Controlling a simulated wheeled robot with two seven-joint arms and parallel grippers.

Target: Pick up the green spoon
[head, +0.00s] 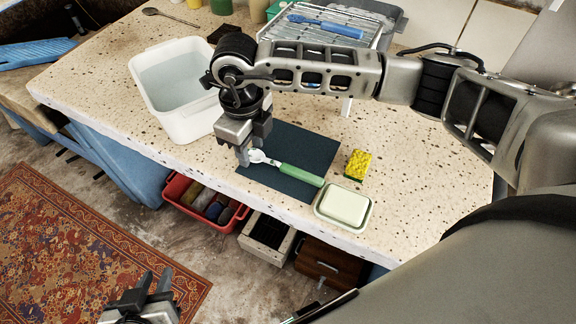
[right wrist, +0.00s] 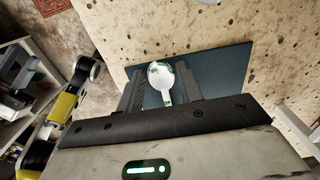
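The green spoon (head: 300,175) lies on a dark mat (head: 313,145) on the stone counter, its pale bowl to the left and its green handle to the lower right. My right gripper (head: 257,150) is pointed down at the bowl end of the spoon. In the right wrist view, the spoon's bowl (right wrist: 161,76) shows between the two spread fingers of my right gripper (right wrist: 160,82), with gaps on both sides. The handle is hidden there behind the gripper body. My left gripper (head: 154,281) is low at the bottom left, over the floor, empty, fingers apart.
A white water basin (head: 146,99) stands left of my right gripper. A yellow sponge (head: 358,165) and a soap dish (head: 324,213) lie right of the spoon. A rack (head: 376,40) with a blue brush (head: 325,26) stands behind. A red crate (head: 174,190) is below the counter.

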